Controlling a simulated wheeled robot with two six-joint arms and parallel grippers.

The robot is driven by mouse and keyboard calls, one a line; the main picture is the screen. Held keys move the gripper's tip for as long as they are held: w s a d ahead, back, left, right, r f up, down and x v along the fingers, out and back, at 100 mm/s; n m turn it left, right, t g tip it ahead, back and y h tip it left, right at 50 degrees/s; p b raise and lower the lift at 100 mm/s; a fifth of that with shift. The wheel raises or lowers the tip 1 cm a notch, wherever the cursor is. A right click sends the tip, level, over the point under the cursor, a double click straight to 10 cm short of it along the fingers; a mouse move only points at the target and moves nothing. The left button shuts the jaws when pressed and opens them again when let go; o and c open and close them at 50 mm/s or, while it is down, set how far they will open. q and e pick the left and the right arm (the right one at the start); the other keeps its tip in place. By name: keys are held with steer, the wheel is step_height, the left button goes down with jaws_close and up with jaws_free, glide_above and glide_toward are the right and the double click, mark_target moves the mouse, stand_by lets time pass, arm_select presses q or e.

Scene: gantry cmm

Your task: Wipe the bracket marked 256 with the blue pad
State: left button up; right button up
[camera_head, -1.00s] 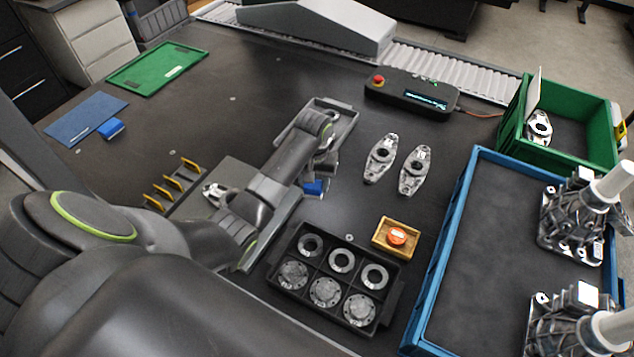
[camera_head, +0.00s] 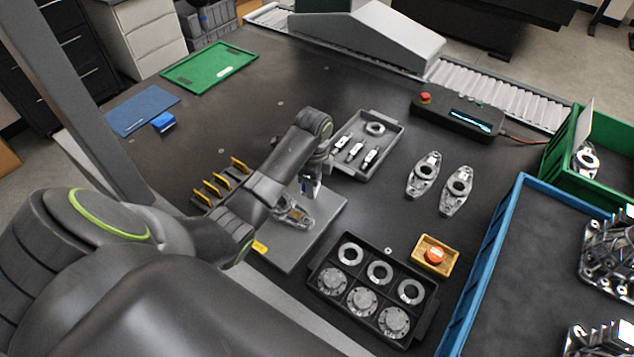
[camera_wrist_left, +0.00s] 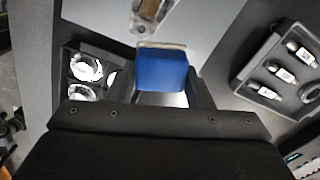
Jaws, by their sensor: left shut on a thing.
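My left gripper (camera_head: 311,188) points down above the grey plate (camera_head: 318,232). It is shut on a blue pad (camera_wrist_left: 162,72), which shows between the fingers in the left wrist view; the arm and fingers mostly hide it in the head view. A metal bracket (camera_head: 293,213) lies on the plate beside the pad, partly behind my left arm. It also shows just past the pad in the wrist view (camera_wrist_left: 150,10). I cannot tell whether they touch. Two more brackets (camera_head: 423,175) (camera_head: 457,191) lie on the table to the right. No number is readable. My right gripper is out of view.
A grey tray (camera_head: 392,150) with small parts, a black ring tray (camera_head: 320,268), a wooden box with an orange button (camera_head: 435,256) and a yellow-pronged rack (camera_head: 219,182) surround the plate. A blue bin (camera_head: 484,257) stands right. A blue block (camera_head: 163,122) lies at a blue mat (camera_head: 140,110).

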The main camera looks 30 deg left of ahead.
mark_target(304, 189)
arm_select(q)
steer(key=a+m, duration=0.1)
steer(key=s+a+r+m, duration=0.1)
steer(key=m, duration=0.1)
steer(key=shift+s, duration=0.1)
steer(key=shift+s+a+f+m, duration=0.1)
steer(key=shift+a+m, duration=0.1)
steer(key=shift+m, duration=0.2)
step_height(304, 189, down, 4)
steer(key=b, duration=0.4)
steer(key=shift+b, duration=0.35)
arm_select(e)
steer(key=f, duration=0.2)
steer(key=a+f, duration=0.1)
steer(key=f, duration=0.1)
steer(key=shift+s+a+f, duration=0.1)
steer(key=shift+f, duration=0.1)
